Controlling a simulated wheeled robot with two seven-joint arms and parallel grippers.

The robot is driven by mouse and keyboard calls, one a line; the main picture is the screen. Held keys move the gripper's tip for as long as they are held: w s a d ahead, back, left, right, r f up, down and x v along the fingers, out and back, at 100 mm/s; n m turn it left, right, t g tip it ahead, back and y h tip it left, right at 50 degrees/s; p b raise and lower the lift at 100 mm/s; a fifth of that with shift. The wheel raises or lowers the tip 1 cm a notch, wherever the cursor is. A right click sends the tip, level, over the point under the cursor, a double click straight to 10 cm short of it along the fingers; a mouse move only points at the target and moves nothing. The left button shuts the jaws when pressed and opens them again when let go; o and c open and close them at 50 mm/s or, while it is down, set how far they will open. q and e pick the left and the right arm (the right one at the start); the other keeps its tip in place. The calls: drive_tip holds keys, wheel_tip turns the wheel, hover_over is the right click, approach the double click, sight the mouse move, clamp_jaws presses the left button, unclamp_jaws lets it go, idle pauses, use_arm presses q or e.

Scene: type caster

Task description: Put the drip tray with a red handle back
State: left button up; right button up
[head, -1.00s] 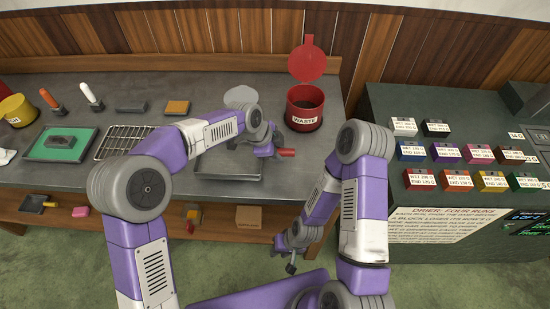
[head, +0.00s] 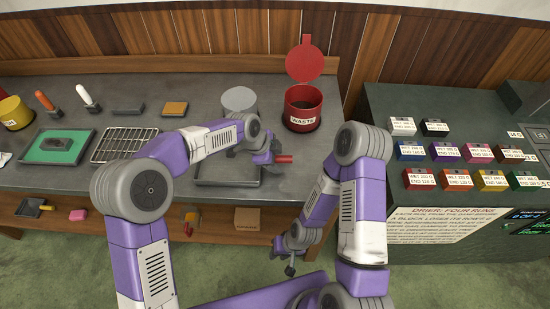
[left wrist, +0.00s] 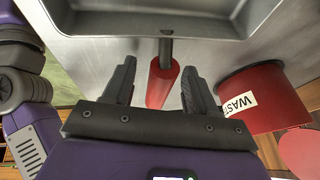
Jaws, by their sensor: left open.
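The drip tray (head: 222,182) is a shallow grey metal pan lying on the worktop, partly hidden by my left arm in the head view. Its near part also shows at the top of the left wrist view (left wrist: 110,22). Its red handle (left wrist: 162,82) sticks out on a short grey rod and shows at the right end in the head view (head: 285,159). My left gripper (left wrist: 158,82) is open, with one finger on each side of the red handle and gaps between. My right gripper (head: 287,264) hangs low in front of the bench, away from the tray; its fingers are too small to read.
A red waste bin (head: 302,118) with its lid up stands close behind and right of the handle. A grey round container (head: 240,101) is behind the tray. A wire rack (head: 122,146) and a green-topped tray (head: 55,148) lie to the left.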

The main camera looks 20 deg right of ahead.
use_arm(q)
drive_tip(key=shift+r, duration=0.25)
drive_tip(key=p+v, duration=0.2)
drive_tip(key=v, duration=0.9)
drive_tip(key=shift+a+r, duration=0.2)
drive_tip(key=shift+r, duration=0.2)
drive_tip(key=shift+s, duration=0.1)
